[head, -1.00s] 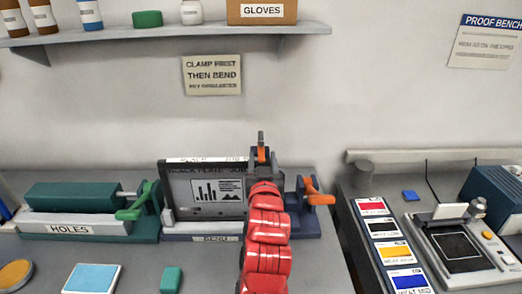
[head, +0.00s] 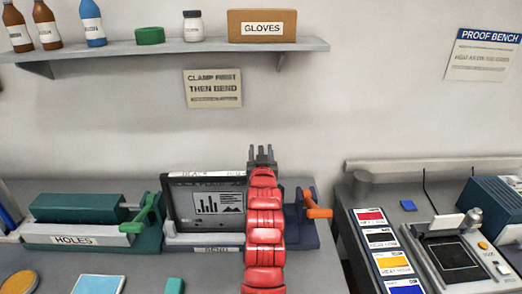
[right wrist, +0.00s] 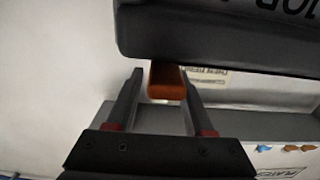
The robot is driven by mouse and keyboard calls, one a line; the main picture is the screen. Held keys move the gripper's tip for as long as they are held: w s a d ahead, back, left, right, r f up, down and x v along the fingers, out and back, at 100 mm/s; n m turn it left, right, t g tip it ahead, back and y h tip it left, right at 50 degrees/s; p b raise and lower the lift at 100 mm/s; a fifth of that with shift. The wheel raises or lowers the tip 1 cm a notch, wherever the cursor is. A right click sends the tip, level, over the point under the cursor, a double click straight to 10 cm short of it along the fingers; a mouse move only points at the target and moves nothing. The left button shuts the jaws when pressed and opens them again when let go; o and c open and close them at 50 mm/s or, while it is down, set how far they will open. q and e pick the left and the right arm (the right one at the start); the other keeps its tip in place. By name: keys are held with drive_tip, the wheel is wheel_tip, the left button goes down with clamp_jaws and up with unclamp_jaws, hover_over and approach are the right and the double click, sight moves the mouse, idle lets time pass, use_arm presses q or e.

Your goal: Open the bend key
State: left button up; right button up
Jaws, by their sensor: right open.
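The bend station, labelled BEND (head: 216,250), holds a dark plate (head: 180,205) with a white chart panel, standing upright. An orange key (right wrist: 167,80) shows in the right wrist view between the spread fingers of my right gripper (right wrist: 162,95), with gaps at its sides. In the head view my right gripper (head: 263,153) is above the right edge of the plate and hides that orange key. An orange lever (head: 317,204) sticks out at the station's right side. My right gripper is open and holds nothing. My left gripper is not in view.
The green HOLES unit (head: 75,208) with its green lever (head: 147,212) stands left of the bend station. The proof bench (head: 345,215) with colour cards is at the right, across a gap. A wall shelf (head: 180,48) with bottles and a GLOVES box is above.

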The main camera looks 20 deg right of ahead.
clamp_jaws()
idle(1.4)
